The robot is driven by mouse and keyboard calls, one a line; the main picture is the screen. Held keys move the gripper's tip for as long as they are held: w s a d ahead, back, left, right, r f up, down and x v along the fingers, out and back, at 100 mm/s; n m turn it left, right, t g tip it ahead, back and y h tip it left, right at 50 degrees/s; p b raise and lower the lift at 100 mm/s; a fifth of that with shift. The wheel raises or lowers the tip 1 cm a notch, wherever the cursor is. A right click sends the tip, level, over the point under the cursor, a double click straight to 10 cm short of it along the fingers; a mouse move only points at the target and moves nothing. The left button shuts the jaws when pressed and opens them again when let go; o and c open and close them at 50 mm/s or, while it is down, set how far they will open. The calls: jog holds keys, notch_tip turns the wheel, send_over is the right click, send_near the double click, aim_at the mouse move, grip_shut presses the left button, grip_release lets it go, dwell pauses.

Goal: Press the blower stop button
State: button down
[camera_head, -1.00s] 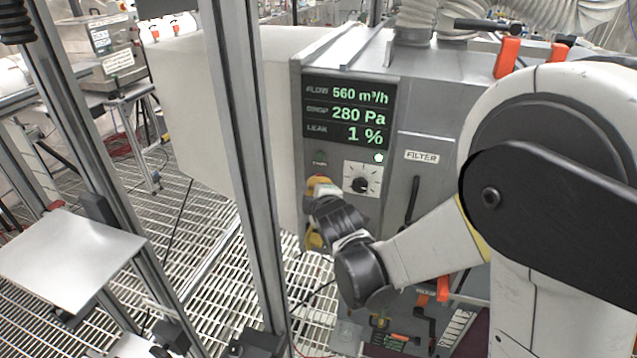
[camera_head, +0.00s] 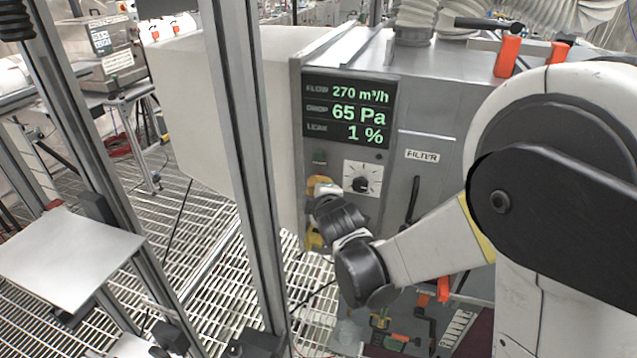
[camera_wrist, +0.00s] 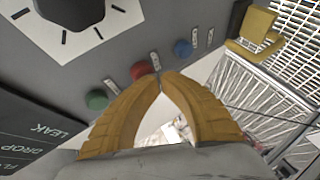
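The blower panel (camera_head: 395,140) stands ahead of my arm. In the wrist view it carries a red button (camera_wrist: 140,69), a green button (camera_wrist: 96,99) and a blue button (camera_wrist: 182,47) in a row, each with a small label too small to read. My gripper (camera_wrist: 163,77) has its yellow fingertips together, empty, right at the red button; whether they touch it cannot be told. In the head view my gripper (camera_head: 319,184) is at the panel below the green button (camera_head: 319,158) and hides the red one. The display (camera_head: 348,113) reads flow 270 m³/h, drop 65 Pa, leak 1 %.
A dial knob (camera_head: 361,184) sits right of my gripper, with a dark indicator lamp (camera_head: 379,156) above it. A black handle (camera_head: 413,200) is farther right. A metal post (camera_head: 245,170) stands left of the panel. A yellow clamp-like part (camera_wrist: 258,28) shows in the wrist view.

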jog(key=shift+s, duration=0.1)
jog(key=s, duration=0.1)
jog(key=s+a, duration=0.1)
jog(key=s, duration=0.1)
jog(key=s+a, duration=0.1)
jog(key=s, duration=0.1)
jog(key=shift+s, duration=0.25)
jog(key=shift+d, duration=0.1)
dwell(0.5)
jog(key=s+d+r+m+g+h, duration=0.2)
jog(key=s+d+m, duration=0.4)
jog(key=s+d, duration=0.25)
jog(key=s+d+r+m+g+h, duration=0.1)
jog(key=s+d+r+m+g, duration=0.15)
jog(key=s+d+m, duration=0.55)
jog(key=s+d+f+m+g, duration=0.2)
jog(key=s+d+m, duration=0.1)
jog(key=s, duration=0.5)
jog(key=shift+f, duration=0.15)
